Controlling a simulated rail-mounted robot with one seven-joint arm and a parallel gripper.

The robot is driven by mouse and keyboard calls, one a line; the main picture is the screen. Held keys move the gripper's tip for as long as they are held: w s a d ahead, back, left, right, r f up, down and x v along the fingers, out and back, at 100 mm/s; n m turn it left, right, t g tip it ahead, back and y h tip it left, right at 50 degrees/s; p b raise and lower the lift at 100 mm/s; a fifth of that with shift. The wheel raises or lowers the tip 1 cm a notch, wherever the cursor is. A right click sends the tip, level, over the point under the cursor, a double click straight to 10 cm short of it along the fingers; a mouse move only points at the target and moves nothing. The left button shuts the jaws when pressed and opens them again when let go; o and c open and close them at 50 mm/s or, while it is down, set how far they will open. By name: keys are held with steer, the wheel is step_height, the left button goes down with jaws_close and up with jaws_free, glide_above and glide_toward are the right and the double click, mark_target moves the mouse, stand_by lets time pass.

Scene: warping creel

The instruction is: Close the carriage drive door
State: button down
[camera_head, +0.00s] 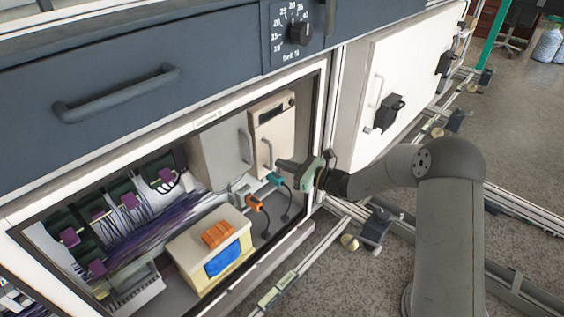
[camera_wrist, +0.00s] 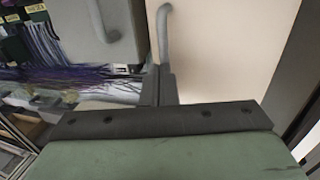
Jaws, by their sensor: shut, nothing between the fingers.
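No readable label marks a carriage drive door. Inside the open cabinet, a beige door (camera_head: 282,136) with an upright grey handle (camera_head: 267,152) stands beside a grey door (camera_head: 222,155) with its own handle. The beige door (camera_wrist: 225,50) and its handle (camera_wrist: 163,35) also fill much of the wrist view. I cannot tell whether the beige door is fully shut. My gripper (camera_head: 281,163) has a green body and dark fingers. It is shut and empty, with its tips low in front of the beige door near the handle's lower end. Contact is unclear.
A cream box (camera_head: 205,248) with orange and blue parts sits on the cabinet floor. Teal (camera_head: 275,179) and orange (camera_head: 254,202) connectors with cables are close below my gripper. Purple wiring (camera_head: 150,235) fills the left. A white panel (camera_head: 400,70) with black latches stands right.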

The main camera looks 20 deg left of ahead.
steer(key=s+d+p, duration=0.1)
steer(key=s+d, duration=0.1)
steer(key=d, duration=1)
steer(key=s+d+r+n+g+h+p, duration=0.3)
steer(key=s+r+n+p, duration=0.2)
steer(key=s+r, duration=0.25)
steer(key=s+d+r+n+g+h+p, duration=0.25)
steer(key=s+r+n+h+p, duration=0.2)
steer(key=s+r, duration=0.3)
steer(key=s+d+r+n+t+h+p, duration=0.1)
steer(key=s+d+r+n+h+p, duration=0.4)
steer(key=d, duration=0.4)
steer(key=s+d+r+n+t+h+p, duration=0.2)
steer(key=s+d+r+n+h+p, duration=0.3)
steer(key=s+d+r, duration=0.3)
steer(key=s+d+p, duration=0.1)
steer(key=s+d, duration=0.1)
steer(key=shift+s+r, duration=0.25)
steer(key=shift+s, duration=0.05)
steer(key=shift+n, duration=0.25)
